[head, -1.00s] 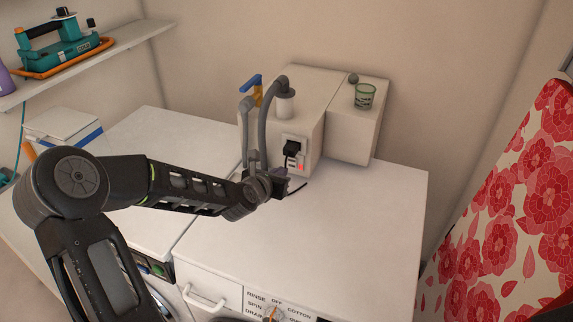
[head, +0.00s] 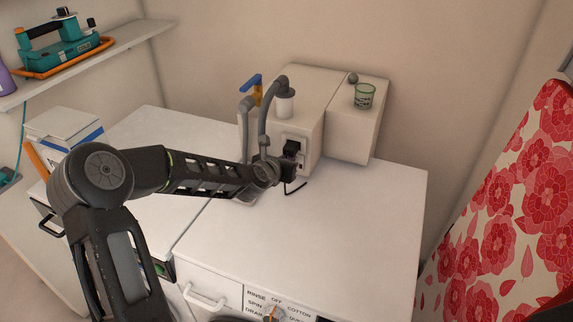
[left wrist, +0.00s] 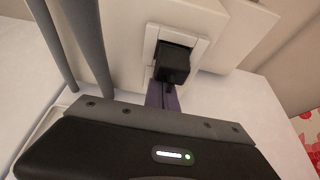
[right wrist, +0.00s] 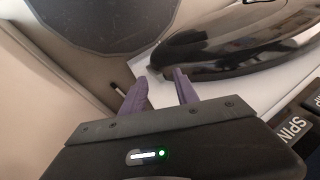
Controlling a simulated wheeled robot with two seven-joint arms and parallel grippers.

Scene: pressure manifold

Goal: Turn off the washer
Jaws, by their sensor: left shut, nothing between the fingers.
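The washer (head: 340,240) is the white cabinet at lower centre, with a dial (head: 272,313) at the bottom edge marked RINSE, OFF, COTTON, SPIN and DRAIN. A black plug (left wrist: 172,63) sits in a white wall-type outlet (left wrist: 150,45) on the cream box above the washer; the plug also shows in the head view (head: 292,147). My left gripper (left wrist: 163,97) is shut and empty, its purple fingers just below the plug; contact cannot be told. The outlet's lower part is partly hidden. My right gripper (right wrist: 160,80) is open and empty near a glossy black curved part and the SPIN label.
Grey hoses (head: 263,125) and a blue-handled tap (head: 251,83) stand left of the outlet. A green glass (head: 364,96) rests on the cream box. A floral board (head: 500,220) stands at right. The washer top's right side is clear.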

